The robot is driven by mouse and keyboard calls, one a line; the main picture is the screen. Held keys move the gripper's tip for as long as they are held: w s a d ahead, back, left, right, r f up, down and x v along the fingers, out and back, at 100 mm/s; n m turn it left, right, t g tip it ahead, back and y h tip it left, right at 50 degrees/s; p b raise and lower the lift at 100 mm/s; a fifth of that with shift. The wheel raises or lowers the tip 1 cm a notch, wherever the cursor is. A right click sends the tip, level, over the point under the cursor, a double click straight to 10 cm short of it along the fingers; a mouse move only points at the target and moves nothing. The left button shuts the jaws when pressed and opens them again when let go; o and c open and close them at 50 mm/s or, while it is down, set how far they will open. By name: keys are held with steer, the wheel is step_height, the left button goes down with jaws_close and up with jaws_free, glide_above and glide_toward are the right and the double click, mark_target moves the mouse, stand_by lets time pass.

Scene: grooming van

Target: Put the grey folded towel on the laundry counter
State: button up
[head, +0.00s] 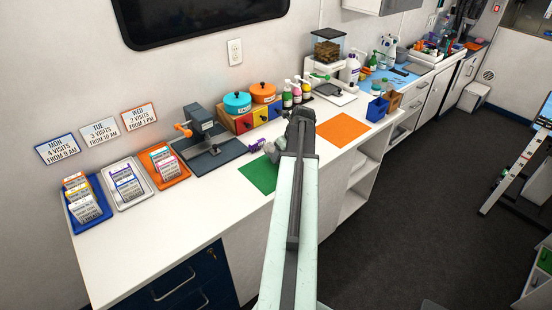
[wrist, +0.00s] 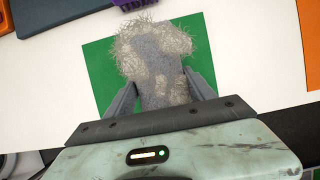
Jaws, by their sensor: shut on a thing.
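My gripper (wrist: 162,88) is shut on a grey hair-covered thing (wrist: 160,52), held between its two fingers. The thing is rounded at the far end, with tufts of pale hair over it. I cannot tell whether it is the grey folded towel; no other grey folded towel is clear to me. In the head view the held thing (head: 271,151) shows beside my gripper (head: 287,143), over or on a green mat (head: 258,175). I cannot tell whether it touches the mat. The mat lies on a long white counter (head: 205,215); nothing readable marks it as the laundry counter.
A purple item (head: 257,146) lies behind the green mat. An orange mat (head: 343,129) lies to the right. Left stand a grey press-like device (head: 208,140) and trays of cards (head: 127,185). Pump bottles (head: 297,92) stand behind. The counter's front left is bare.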

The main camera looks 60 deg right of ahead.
steer(key=shift+w+d+f, duration=0.1)
steer(key=shift+w+d, duration=0.4)
step_height(320, 180, down, 4)
steer(key=b, duration=0.4)
steer(key=shift+w+a+r, duration=0.1)
steer(key=shift+r, duration=0.2)
steer(key=shift+f, duration=0.15)
steer(key=o, duration=1.5)
steer(key=p+v, duration=1.2)
steer(key=shift+r, duration=0.35)
steer(key=shift+f, duration=0.15)
